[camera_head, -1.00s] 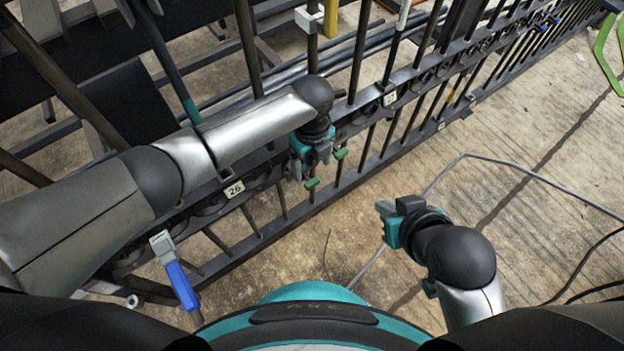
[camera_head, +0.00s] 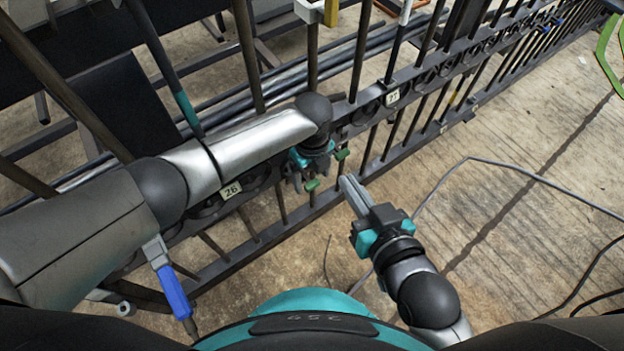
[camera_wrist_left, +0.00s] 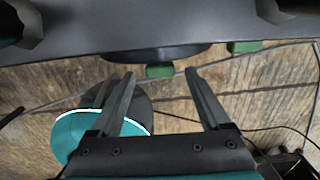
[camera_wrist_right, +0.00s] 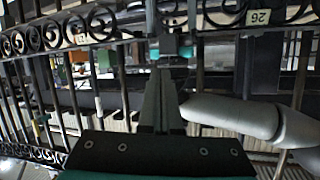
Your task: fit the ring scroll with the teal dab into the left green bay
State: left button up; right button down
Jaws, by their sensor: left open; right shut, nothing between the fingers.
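My left gripper (camera_head: 308,178) is at the gate's lower rails; in the left wrist view (camera_wrist_left: 160,72) its fingers are open and apart. A green tab (camera_wrist_left: 160,71) shows between the fingertips, with a second green tab (camera_wrist_left: 244,47) to its right. In the head view the green tabs (camera_head: 312,185) (camera_head: 342,155) sit beside the left gripper. A dark curved edge (camera_wrist_left: 150,54) behind the first tab may be a ring scroll. My right gripper (camera_head: 345,182) is shut and empty, just right of the left one. I cannot make out a teal-dabbed ring scroll.
The dark gate (camera_head: 415,78) runs diagonally, with upright bars, scrolls and number tags such as 26 (camera_head: 231,190). A teal band (camera_head: 186,108) marks one bar. A blue-handled item (camera_head: 174,292) is at lower left.

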pick_arm(q)
jog(key=shift+f+b, duration=0.4)
jog(key=shift+f, duration=0.45)
pick_arm(e)
jog(key=shift+s+a+r+t+y, duration=0.25)
jog(key=shift+a+r+t+y, duration=0.25)
jog(key=shift+t, duration=0.5)
jog(key=shift+a+r, duration=0.1)
jog(key=shift+a, duration=0.05)
pick_arm(q)
grip_shut()
